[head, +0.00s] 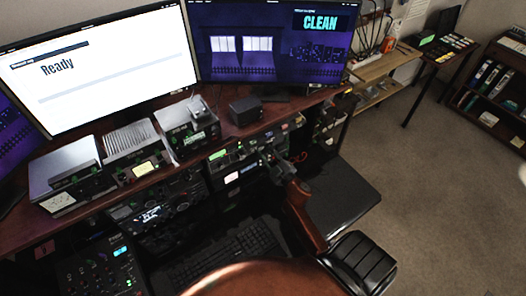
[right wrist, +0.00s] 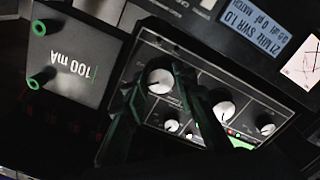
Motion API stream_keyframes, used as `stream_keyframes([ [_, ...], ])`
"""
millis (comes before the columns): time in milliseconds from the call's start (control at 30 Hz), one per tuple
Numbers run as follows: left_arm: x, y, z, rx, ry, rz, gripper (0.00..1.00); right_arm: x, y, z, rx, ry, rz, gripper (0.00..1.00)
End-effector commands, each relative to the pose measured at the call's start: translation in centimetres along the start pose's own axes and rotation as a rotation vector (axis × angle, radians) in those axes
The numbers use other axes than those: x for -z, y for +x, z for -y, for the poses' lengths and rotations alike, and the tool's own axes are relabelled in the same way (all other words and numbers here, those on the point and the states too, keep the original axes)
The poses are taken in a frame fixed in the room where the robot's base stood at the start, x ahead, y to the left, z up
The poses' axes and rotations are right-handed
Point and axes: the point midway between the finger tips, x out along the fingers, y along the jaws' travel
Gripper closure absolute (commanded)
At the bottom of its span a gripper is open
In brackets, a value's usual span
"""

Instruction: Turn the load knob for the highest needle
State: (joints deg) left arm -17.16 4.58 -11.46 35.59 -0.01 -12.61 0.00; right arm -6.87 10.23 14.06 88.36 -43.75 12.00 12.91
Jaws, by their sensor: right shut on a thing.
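In the right wrist view, a dark panel (right wrist: 150,50) carries several round white knobs. The dark fingers of my right gripper (right wrist: 158,76) are shut on the large white knob (right wrist: 160,83), one finger on each side of it. Another white knob (right wrist: 224,111) sits beside it on the panel, and the knob labels are too small to read. In the head view my right gripper (head: 273,160) is at the front of the equipment under the desk shelf, and the held knob is hidden there. My left gripper is not in view.
A box marked "100 mA" (right wrist: 75,60) with green posts stands beside the panel. A lit display (right wrist: 250,25) reads SWR 1.0. A crossed-line meter (right wrist: 302,62) is partly visible. In the head view, monitors read "Ready" (head: 110,70) and "CLEAN" (head: 275,45). A keyboard (head: 225,255) lies below.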

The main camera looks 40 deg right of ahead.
Motion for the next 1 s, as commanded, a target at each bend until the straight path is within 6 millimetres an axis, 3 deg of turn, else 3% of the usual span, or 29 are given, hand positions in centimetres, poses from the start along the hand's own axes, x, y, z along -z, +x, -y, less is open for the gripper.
stream_keyframes([
  [500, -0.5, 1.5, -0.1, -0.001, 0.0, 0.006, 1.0, -0.1, 0.0, 0.0, 0.0, -0.401, 0.001, 0.99],
  [1000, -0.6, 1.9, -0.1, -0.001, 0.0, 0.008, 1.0, 0.0, 0.0, -0.1, 0.0, -0.518, 0.0, 0.99],
])
